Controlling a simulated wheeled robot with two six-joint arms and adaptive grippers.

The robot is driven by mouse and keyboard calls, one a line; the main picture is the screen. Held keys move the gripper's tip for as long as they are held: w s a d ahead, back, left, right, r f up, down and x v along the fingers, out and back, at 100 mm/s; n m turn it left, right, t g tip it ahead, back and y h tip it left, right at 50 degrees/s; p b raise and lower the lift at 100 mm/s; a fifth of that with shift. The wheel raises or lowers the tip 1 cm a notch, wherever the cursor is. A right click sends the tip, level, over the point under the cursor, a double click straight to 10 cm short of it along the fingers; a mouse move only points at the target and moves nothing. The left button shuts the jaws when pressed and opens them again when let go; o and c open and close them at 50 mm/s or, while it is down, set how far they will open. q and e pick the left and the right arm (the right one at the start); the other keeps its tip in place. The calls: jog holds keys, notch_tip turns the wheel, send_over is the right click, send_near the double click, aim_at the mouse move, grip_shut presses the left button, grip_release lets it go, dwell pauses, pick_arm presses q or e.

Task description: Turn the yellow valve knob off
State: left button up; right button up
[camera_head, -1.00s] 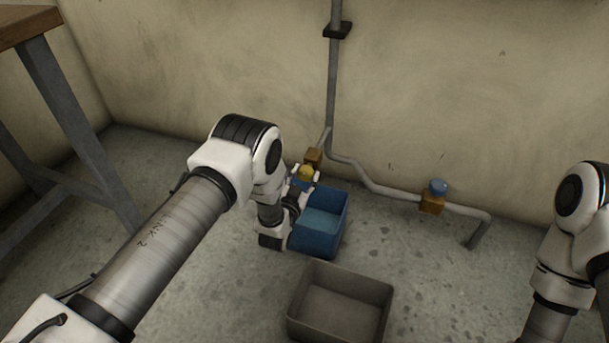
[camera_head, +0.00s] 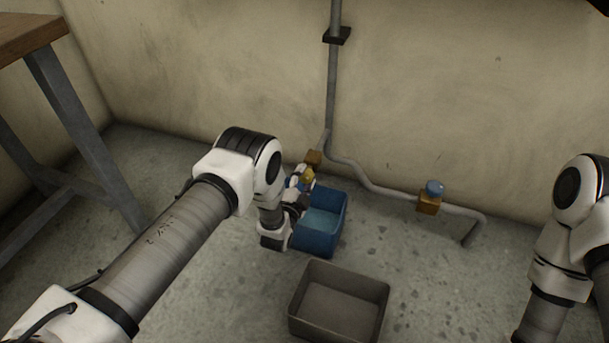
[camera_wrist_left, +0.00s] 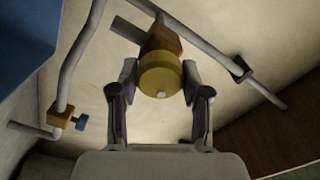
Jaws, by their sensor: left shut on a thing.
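The yellow valve knob (camera_head: 308,175) sits on a brown valve block (camera_head: 313,157) at the foot of the wall pipe. In the left wrist view the round knob (camera_wrist_left: 160,74) is between the two fingers of my left gripper (camera_wrist_left: 159,84), one finger on each side. My left gripper (camera_head: 299,183) is shut on the knob. In the head view the wrist and fingers partly hide the knob. My right arm shows at the right edge of the head view, but its gripper is out of the picture.
A blue bin (camera_head: 322,245) stands just below the knob, close to my left wrist. A grey bin (camera_head: 337,312) stands nearer. A blue knob (camera_head: 435,188) is on another brown valve along the pipe (camera_head: 376,187). A table (camera_head: 62,95) stands at the left.

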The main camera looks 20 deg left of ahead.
pick_arm(q)
jog(key=m+p, duration=0.1)
jog(key=m, duration=0.3)
jog(key=shift+r, duration=0.1)
jog(key=shift+m, duration=1.8)
jog(key=shift+p, duration=0.3)
jog(key=o, duration=1.1)
jog(key=shift+o, duration=0.2)
jog(key=s, duration=1.2)
jog(key=shift+a, duration=0.2)
